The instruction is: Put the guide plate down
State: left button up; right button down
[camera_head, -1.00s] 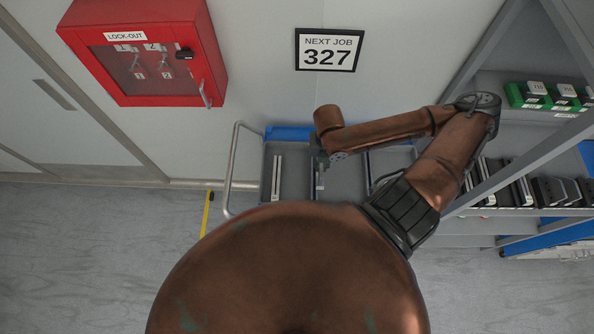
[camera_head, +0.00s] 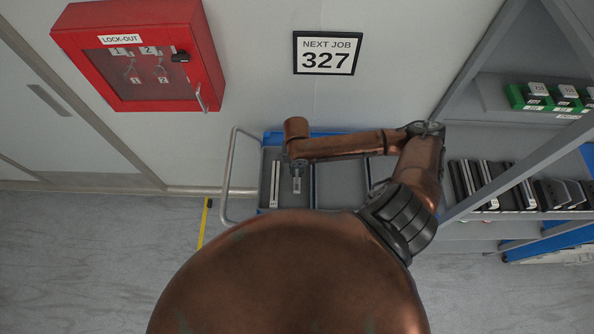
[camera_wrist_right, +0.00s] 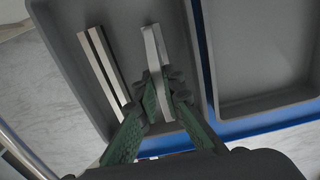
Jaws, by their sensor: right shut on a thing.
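My right gripper (camera_wrist_right: 164,92) has green-sided fingers and is shut on a narrow, light grey guide plate (camera_wrist_right: 152,48). In the head view, the guide plate (camera_head: 297,186) shows below my right wrist, over the left grey tray (camera_head: 264,165) on the cart. In the right wrist view it is inside that tray's outline, near the right wall. I cannot tell whether it touches the tray floor. A similar pale bar with a dark central line (camera_wrist_right: 101,66) lies to its left in the same tray, apart from it. My left gripper is not in view.
A second grey tray (camera_head: 340,190) to the right looks empty where visible. The cart has a blue edge (camera_head: 272,136) and a metal handle (camera_head: 228,170) at left. A shelf rack (camera_head: 520,165) stands at right. A red lock-out box (camera_head: 140,55) hangs on the wall.

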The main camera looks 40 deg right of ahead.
jog(key=shift+f, duration=0.35)
jog(key=c, duration=2)
grip_release()
jog(key=shift+f, duration=0.1)
jog(key=shift+c, duration=0.2)
notch_tip(320, 180, up, 12)
jog(key=shift+b, duration=0.4)
